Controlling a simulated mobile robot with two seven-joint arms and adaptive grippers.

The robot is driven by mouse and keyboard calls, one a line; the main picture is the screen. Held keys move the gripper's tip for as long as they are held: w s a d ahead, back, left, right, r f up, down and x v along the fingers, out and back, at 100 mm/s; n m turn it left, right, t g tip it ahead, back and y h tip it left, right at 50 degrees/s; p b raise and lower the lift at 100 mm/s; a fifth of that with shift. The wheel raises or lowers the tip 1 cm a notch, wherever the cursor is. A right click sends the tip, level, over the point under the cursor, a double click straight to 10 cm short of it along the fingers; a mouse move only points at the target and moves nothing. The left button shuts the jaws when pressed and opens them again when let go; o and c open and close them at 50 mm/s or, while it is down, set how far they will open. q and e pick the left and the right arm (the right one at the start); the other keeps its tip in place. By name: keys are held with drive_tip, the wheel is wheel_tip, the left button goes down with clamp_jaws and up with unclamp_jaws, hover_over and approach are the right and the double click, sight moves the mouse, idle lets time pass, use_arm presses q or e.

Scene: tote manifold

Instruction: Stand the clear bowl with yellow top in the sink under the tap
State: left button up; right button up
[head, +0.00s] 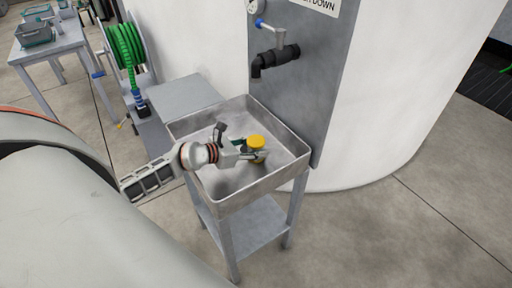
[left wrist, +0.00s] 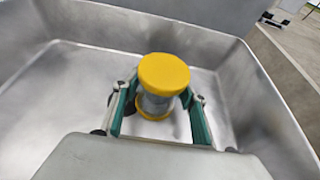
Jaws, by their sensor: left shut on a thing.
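The clear bowl with yellow top (head: 256,142) is inside the metal sink (head: 232,205), to the left of and below the black tap (head: 270,60) in the head view. My left gripper (head: 254,154) reaches in over the sink's left side and is shut on the bowl. In the left wrist view the bowl (left wrist: 163,78) is upright between the green-padded fingers, with a yellow lid above and a yellow base below. I cannot tell whether its base touches the sink floor. My right gripper is not in view.
The sink's raised walls surround the gripper. A grey panel (head: 310,80) carries the tap, a blue-handled valve and a gauge. A flat metal shelf (head: 185,97) adjoins the sink. A green hose reel (head: 127,48) and a table with bins (head: 36,35) stand at the left.

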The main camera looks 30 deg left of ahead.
sight(248, 148)
use_arm(q)
drive_tip(key=o, duration=1.3)
drive_tip(key=shift+r, duration=0.25)
drive_tip(key=p+v, duration=0.1)
drive_tip(key=v, duration=0.6)
drive_tip(key=shift+s+a, duration=0.1)
drive_tip(key=shift+s, duration=0.1)
